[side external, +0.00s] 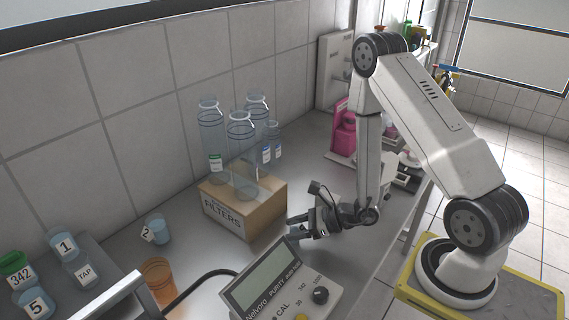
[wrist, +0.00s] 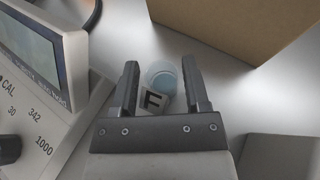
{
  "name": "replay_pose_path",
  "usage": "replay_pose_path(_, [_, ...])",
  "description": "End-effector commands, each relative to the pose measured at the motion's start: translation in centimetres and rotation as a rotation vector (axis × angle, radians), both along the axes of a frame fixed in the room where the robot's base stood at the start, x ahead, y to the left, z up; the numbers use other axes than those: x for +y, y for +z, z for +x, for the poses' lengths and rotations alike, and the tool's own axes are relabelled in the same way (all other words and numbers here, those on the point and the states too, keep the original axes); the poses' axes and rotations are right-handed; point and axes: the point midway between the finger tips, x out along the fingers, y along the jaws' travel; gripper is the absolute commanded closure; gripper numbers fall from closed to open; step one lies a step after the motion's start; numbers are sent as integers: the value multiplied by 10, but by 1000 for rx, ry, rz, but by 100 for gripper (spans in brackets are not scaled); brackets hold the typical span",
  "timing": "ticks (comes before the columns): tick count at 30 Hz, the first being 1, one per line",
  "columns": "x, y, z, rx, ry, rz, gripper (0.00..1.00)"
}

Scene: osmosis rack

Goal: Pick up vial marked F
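The vial marked F (wrist: 163,75) is a small clear vial with pale blue contents and a white label bearing a black F. In the wrist view it lies between the two fingers of my gripper (wrist: 161,82). The fingers are apart, with a visible gap on the vial's left; the right finger is close to the vial or overlaps it in view. I cannot tell whether it touches. In the side view my gripper (side external: 294,227) is low over the bench, between the box and the meter. The vial F cannot be made out there.
A cardboard FILTERS box (side external: 236,213) stands beside the gripper, with tall glass bottles (side external: 241,150) above it. The purity meter (side external: 278,285) is on the near side. Vial 2 (side external: 157,230) and an orange cup (side external: 158,278) stand farther left.

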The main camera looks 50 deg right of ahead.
Motion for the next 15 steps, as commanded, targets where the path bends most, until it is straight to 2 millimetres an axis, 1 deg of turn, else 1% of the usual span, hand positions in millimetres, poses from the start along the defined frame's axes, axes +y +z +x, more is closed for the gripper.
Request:
replay_pose_path(1, [0, 0, 0, 0, 0, 0, 60])
replay_pose_path(2, [0, 0, 0, 0, 0, 0, 69])
replay_pose_path(3, [0, 0, 0, 0, 0, 0, 82])
replay_pose_path(5, [0, 0, 0, 0, 0, 0, 100])
replay_pose_path(15, [0, 0, 0, 0, 0, 0, 100])
